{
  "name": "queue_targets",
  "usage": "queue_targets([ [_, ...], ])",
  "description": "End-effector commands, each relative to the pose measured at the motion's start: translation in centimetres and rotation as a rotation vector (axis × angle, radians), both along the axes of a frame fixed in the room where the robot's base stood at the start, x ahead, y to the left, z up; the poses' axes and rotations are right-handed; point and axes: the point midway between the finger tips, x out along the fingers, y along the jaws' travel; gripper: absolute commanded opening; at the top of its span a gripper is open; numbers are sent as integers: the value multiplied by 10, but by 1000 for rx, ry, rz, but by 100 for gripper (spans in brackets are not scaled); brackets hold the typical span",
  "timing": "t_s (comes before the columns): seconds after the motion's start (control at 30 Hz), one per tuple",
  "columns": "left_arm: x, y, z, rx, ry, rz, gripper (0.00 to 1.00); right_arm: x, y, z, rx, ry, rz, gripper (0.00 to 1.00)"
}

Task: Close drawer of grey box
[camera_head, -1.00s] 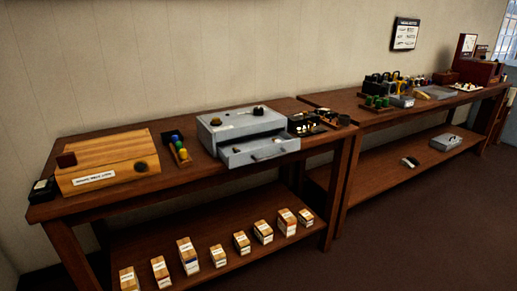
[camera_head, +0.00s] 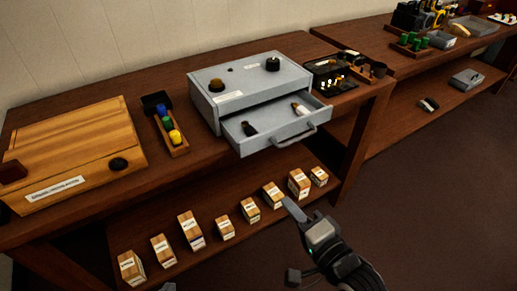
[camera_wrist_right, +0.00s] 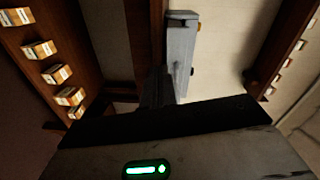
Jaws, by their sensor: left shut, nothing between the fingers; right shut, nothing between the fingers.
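The grey box (camera_head: 250,86) stands on the wooden table in the head view. Its drawer (camera_head: 276,139) is pulled out toward me, with a handle (camera_head: 297,139) on its front. A black piece and a white-and-brown piece lie in the drawer. My right gripper (camera_head: 291,206) is shut and empty, in front of and below the drawer, apart from it. The right wrist view shows a grey box-like body (camera_wrist_right: 180,45) beyond the dark gripper fingers. Only a small tip of my left gripper (camera_head: 168,287) shows at the bottom edge, away from the box.
A wooden box (camera_head: 75,145) and a tray of coloured pieces (camera_head: 172,135) stand left of the grey box. A black tray (camera_head: 332,72) stands close on its right. Several small labelled blocks (camera_head: 190,231) line the lower shelf. The floor in front is clear.

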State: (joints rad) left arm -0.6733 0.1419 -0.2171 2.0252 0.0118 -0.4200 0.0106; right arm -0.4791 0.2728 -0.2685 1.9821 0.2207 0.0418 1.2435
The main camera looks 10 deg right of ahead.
Motion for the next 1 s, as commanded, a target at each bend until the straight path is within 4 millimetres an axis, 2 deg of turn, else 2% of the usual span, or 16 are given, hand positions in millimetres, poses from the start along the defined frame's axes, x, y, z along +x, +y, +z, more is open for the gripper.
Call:
queue_targets([
  [0.07,0,1,2,4,3,2,0,5,-1,13,122,-6,-4,0],
  [0.2,1,3,1,9,3,4,0,13,-1,21,227,-7,-7,0],
  [0.37,6,3,6,9,-8,5,0,32,6,22,237,-9,-8,0],
  [0.8,8,5,11,14,-10,7,0,116,37,22,232,-6,-7,0],
  [1.0,5,6,8,16,-4,7,0,136,44,20,231,-3,-8,0],
])
